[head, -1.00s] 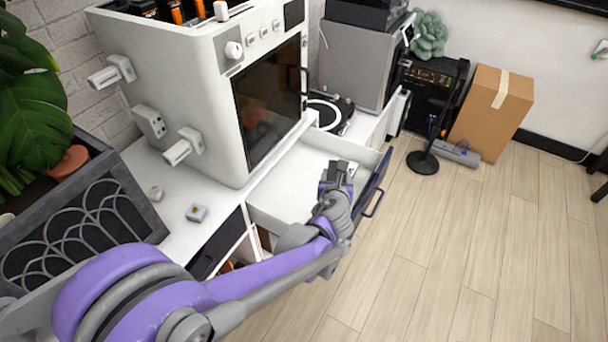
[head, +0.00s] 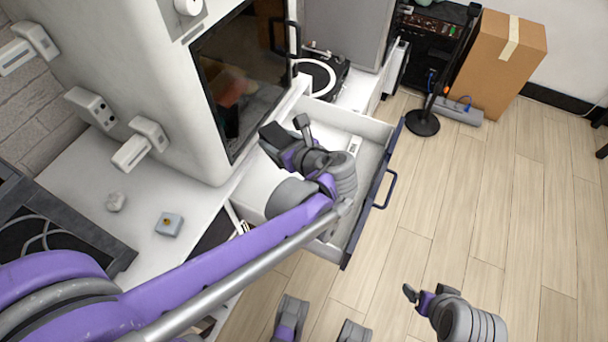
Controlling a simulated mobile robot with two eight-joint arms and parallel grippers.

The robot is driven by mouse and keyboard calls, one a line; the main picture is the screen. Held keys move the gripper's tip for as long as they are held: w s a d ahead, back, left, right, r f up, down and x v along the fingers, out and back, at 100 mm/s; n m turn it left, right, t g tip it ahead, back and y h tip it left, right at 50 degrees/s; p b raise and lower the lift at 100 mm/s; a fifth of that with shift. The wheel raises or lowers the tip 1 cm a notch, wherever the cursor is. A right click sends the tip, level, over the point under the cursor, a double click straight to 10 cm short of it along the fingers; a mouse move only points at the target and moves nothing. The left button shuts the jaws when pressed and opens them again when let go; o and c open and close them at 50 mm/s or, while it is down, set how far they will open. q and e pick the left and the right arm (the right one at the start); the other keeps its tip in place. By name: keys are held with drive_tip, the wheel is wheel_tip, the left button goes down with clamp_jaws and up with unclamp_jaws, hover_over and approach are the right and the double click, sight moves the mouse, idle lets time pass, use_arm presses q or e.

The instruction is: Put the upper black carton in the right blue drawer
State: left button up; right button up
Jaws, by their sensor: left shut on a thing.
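My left gripper (head: 288,134) is over the open drawer, near the front of the big white machine. It is shut on a small dark block that looks like the black carton (head: 271,134); the jaws and wrist hide part of it. The drawer (head: 377,188) is pulled out, with a dark blue front, a handle and white walls. My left forearm and wrist cover its near part. A small pale item (head: 353,146) shows inside towards the far side. My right gripper (head: 419,297) is low at the bottom right, above the floor, apart from the drawer; its jaws are too small to read.
The white machine (head: 170,80) with a dark glass door stands left of the drawer. A turntable (head: 318,77) sits behind it. A brown box (head: 495,65) and a black stand (head: 422,123) are on the floor; the floor at right is clear.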

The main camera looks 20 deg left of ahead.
use_arm(q)
drive_tip(key=shift+s+a+f+n+g+y+b, duration=0.15)
drive_tip(key=shift+s+f+n+g+b, duration=0.1)
drive_tip(key=shift+s, duration=0.15)
drive_tip(key=shift+s+a+f+n+g+y+b, duration=0.15)
drive_tip(key=shift+s+n+g, duration=0.1)
drive_tip(key=shift+s, duration=0.15)
drive_tip(key=shift+f+b, duration=2.7)
drive_tip(key=shift+f, duration=5.7)
use_arm(e)
wheel_tip(320, 180, down, 8)
drive_tip(key=shift+w, duration=0.35)
use_arm(q)
drive_tip(key=shift+f, duration=0.1)
drive_tip(key=o, duration=1.5)
drive_tip(key=shift+c, duration=0.2)
use_arm(e)
drive_tip(key=shift+f, duration=0.15)
